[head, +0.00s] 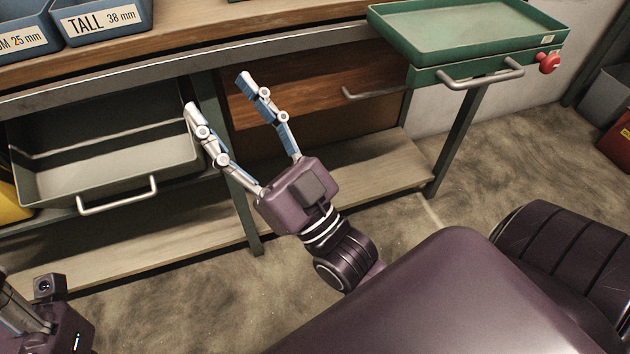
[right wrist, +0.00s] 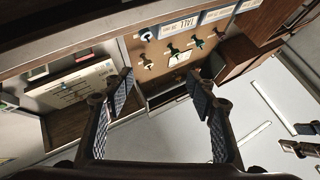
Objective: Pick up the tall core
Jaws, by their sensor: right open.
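No tall core can be made out in either view. A blue bin (head: 78,38) labelled "TALL 38 mm" stands on the bench at the top left of the head view, cut off by the frame, so its inside is hidden. A TALL label (right wrist: 183,27) also shows at the top of the right wrist view. My right gripper (head: 218,92) is open and empty, in front of the bench and below its edge, well apart from the bin. Its fingers also show in the right wrist view (right wrist: 165,88). My left gripper (head: 22,310) is only partly in view at the lower left.
A second blue bin (head: 20,58), marked 25 mm, stands left of the TALL bin. The wooden bench edge (head: 200,65) runs above my right gripper. A grey pull-out tray (head: 55,190) is at left, a green tray (head: 460,28) with a red knob (head: 549,63) at right.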

